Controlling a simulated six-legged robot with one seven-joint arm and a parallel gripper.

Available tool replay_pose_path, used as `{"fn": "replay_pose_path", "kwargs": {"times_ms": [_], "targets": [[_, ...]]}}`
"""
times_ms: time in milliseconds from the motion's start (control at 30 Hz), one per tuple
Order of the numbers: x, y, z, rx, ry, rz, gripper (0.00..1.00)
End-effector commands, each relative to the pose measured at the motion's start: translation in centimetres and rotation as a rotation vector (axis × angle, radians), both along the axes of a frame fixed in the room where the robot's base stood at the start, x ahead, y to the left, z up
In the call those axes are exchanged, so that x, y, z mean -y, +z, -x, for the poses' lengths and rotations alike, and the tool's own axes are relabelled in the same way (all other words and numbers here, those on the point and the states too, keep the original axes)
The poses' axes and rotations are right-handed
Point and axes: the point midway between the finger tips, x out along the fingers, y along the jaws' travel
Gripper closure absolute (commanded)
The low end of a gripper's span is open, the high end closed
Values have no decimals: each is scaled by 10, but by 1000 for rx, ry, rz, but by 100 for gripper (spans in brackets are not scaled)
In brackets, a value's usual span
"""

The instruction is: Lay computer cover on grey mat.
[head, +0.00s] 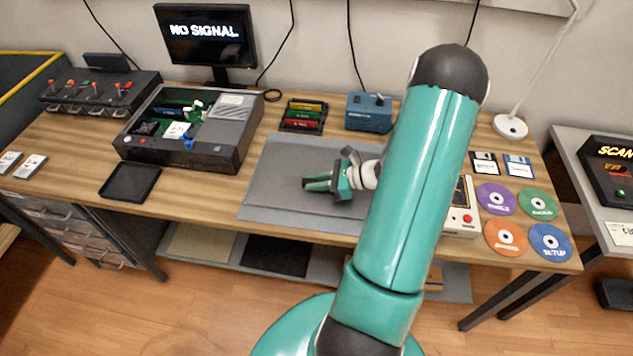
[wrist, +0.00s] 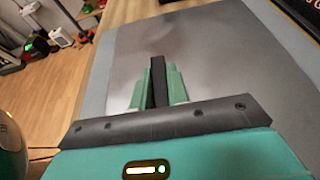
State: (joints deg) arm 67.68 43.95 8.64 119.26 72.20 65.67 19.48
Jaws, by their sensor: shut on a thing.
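The computer cover (head: 288,155) is a flat grey panel lying flat over the grey mat (head: 290,219); I cannot tell whether it fully touches the mat. In the wrist view the cover (wrist: 205,50) looks shiny, with mat (wrist: 93,75) showing along its left side. My gripper (head: 308,184) is over the middle of the cover. In the wrist view its green fingers (wrist: 157,90) are shut on a dark upright piece, apparently the cover's handle (wrist: 158,72). My arm hides the right part of the cover and mat in the head view.
An open computer case (head: 180,155) stands left, with a black tray (head: 130,181) before it. A cartridge rack (head: 303,116) and a blue box (head: 369,112) stand behind the mat. Several discs (head: 506,236) and a beige device (head: 463,215) lie right.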

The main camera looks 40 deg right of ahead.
Motion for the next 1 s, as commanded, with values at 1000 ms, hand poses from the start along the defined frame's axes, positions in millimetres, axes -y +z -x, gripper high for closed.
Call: {"fn": "replay_pose_path", "kwargs": {"times_ms": [1000], "targets": [[38,25,49,-1,-4,2,62]]}}
